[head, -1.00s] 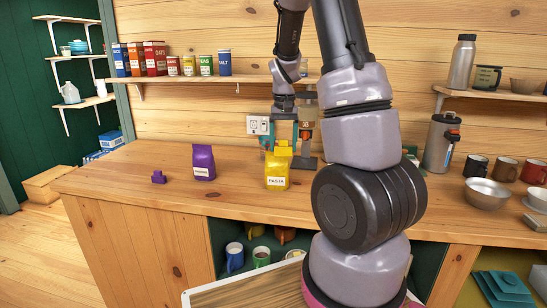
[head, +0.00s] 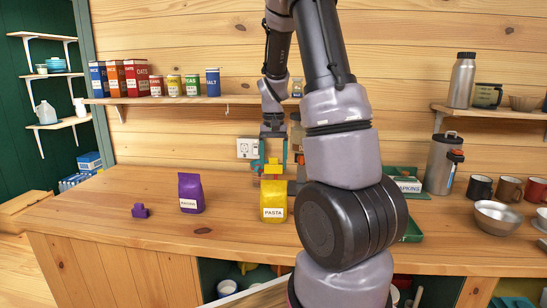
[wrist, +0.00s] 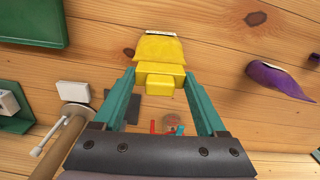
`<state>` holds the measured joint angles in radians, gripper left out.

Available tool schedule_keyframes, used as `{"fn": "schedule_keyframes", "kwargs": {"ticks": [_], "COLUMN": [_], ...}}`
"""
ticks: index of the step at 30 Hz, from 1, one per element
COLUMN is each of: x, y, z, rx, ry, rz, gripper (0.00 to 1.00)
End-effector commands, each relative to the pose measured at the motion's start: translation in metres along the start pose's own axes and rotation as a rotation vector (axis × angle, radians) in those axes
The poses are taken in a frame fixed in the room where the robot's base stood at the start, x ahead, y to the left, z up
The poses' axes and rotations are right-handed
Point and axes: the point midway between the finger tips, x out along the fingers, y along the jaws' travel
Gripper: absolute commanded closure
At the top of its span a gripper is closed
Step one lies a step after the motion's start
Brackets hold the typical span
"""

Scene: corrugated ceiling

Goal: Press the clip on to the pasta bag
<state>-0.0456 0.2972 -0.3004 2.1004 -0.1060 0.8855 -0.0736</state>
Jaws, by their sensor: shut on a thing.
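The yellow pasta bag (head: 273,200) stands upright on the wooden counter with its white PASTA label facing me. A yellow clip (head: 273,168) sits at the top of the bag. My gripper (head: 274,163) is directly above the bag, pointing down, its teal fingers shut on the clip. In the wrist view my gripper (wrist: 160,76) has a finger on each side of the clip (wrist: 160,82), with the bag (wrist: 158,48) just beyond it. The clip and bag seem to touch; the same yellow makes their join hard to tell.
A purple bag (head: 190,194) and a loose purple clip (head: 140,211) are on the counter to the left. A green tray (head: 412,230), a flask (head: 443,164), mugs (head: 509,189) and a metal bowl (head: 499,217) are to the right. The front counter is clear.

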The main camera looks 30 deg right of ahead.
Motion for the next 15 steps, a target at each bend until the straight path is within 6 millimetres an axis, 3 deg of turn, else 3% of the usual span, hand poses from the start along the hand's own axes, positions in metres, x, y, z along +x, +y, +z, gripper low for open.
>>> {"fn": "schedule_keyframes", "kwargs": {"ticks": [15], "x": [0.034], "y": [0.000], "z": [0.000], "rx": [0.000], "ry": [-0.001], "rz": [0.000], "gripper": [0.78]}}
